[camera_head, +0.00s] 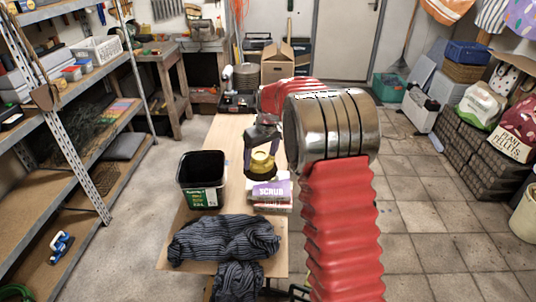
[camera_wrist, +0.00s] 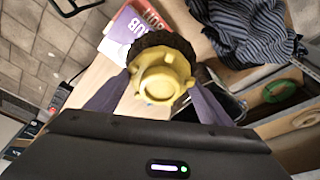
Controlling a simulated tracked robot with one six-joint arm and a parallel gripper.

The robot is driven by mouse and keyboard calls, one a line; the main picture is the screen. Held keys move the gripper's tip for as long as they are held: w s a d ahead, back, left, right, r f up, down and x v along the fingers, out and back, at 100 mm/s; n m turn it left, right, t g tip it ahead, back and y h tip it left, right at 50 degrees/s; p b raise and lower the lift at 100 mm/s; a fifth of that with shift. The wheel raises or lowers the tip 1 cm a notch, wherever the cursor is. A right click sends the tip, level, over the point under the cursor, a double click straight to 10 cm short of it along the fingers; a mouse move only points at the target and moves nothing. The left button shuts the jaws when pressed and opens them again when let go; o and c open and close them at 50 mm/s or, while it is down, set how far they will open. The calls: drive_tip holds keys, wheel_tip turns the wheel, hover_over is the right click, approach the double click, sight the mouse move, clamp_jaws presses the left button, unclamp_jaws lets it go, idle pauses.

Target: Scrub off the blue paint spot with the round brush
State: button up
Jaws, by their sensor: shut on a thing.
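The round brush, with a yellow knobbed body (camera_wrist: 160,82) and dark bristles, is held between the two grey-purple fingers of my gripper (camera_wrist: 157,92). In the head view the yellow of the brush (camera_head: 262,164) shows below my dark gripper (camera_head: 262,150), over the wooden table (camera_head: 236,132).
A black bucket with a green label (camera_head: 203,181) stands left of the brush. A striped cloth (camera_head: 224,240) lies across the table's front end.

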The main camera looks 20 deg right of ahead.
drive_tip(key=s+a+r+m, duration=0.2)
drive_tip(key=s+a, duration=0.7)
drive_tip(key=s, duration=0.3)
drive_tip(key=shift+r+m+h, duration=0.35)
drive_tip(key=shift+m+h, duration=0.05)
drive_tip(key=shift+a, duration=0.1)
